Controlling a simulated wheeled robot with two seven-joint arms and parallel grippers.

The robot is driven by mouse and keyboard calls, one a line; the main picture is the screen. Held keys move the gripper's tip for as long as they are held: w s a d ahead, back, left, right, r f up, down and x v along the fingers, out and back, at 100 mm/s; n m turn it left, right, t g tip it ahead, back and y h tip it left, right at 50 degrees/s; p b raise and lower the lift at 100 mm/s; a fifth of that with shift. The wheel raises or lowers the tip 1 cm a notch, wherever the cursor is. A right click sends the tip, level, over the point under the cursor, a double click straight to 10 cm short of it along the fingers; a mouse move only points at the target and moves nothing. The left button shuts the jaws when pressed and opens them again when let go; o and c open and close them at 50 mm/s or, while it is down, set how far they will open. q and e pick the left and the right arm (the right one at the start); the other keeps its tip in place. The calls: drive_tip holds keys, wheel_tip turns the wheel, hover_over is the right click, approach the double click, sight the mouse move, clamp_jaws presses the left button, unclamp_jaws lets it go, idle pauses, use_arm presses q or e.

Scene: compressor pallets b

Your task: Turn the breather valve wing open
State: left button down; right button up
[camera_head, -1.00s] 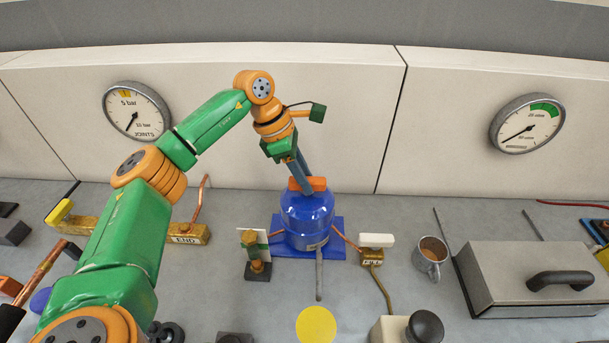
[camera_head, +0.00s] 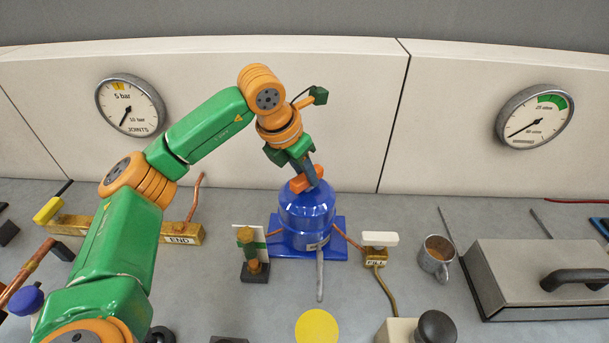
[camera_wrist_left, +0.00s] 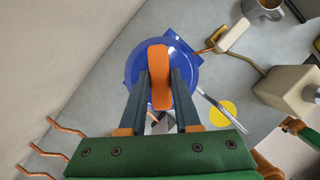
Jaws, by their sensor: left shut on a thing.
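The orange breather valve wing (camera_head: 300,185) sits on top of the blue tank (camera_head: 306,212). In the head view it slants, its right end higher than its left. My left gripper (camera_head: 308,172) comes down from above and is shut on the wing. In the left wrist view the wing (camera_wrist_left: 158,62) stands between the two dark fingers of the gripper (camera_wrist_left: 160,82), with its ends reaching past them. The fingers hide part of the wing's sides. My right gripper is not in view.
A mug (camera_head: 437,259) and a grey lidded box (camera_head: 535,278) are farther right. The END manifold (camera_head: 180,233) is on the left. Two gauges hang on the wall.

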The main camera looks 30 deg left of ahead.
use_arm(q)
drive_tip(key=n+y+b, duration=0.1)
drive_tip(key=n, duration=0.3)
drive_tip(key=shift+d+y, duration=0.15)
drive_tip(key=shift+y, duration=0.25)
drive_tip(key=shift+d+n+y+b, duration=0.1)
drive_tip(key=shift+n+y+b, duration=0.6)
drive_tip(key=shift+n, duration=1.5)
drive_tip(key=c, duration=0.6)
unclamp_jaws()
drive_tip(key=v, duration=0.7)
drive_tip(key=shift+w+r, duration=0.1)
